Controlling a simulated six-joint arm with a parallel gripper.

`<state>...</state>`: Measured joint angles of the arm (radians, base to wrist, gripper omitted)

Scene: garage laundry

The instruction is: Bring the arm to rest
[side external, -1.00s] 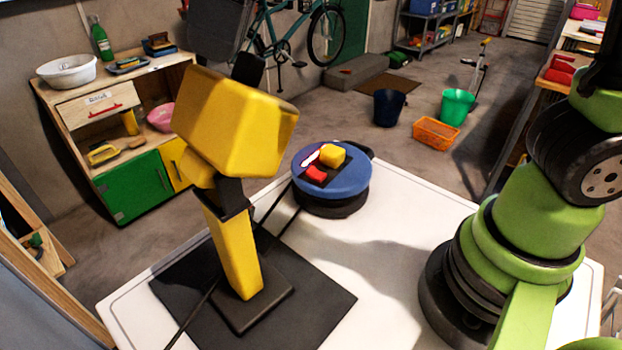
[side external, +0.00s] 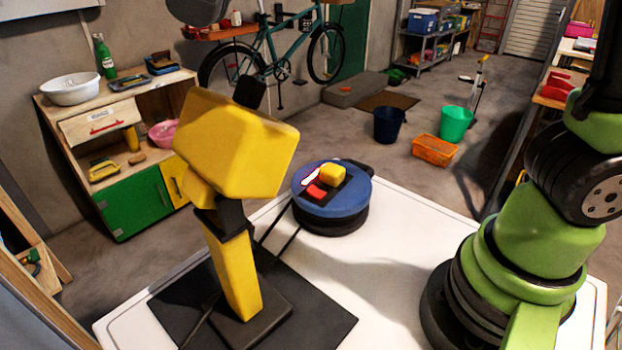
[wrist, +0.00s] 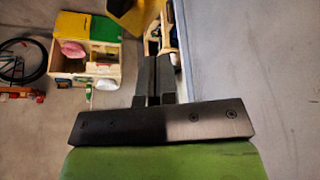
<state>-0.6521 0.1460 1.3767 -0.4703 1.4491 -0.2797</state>
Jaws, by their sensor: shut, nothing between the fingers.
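My gripper (wrist: 153,78) shows in the wrist view with its two dark fingers together and nothing between them. It points toward the play kitchen and the floor. In the side external view my green and black arm stands at the right of the white table. A dark grey shape cut off by the top edge there may be part of my arm's end, but I cannot tell.
A yellow stand (side external: 238,150) on a dark base is on the white table (side external: 400,225). Behind it, a blue round drum (side external: 350,197) carries red and yellow pieces. A play kitchen (side external: 130,205) stands left. A bicycle, buckets and an orange basket are farther back.

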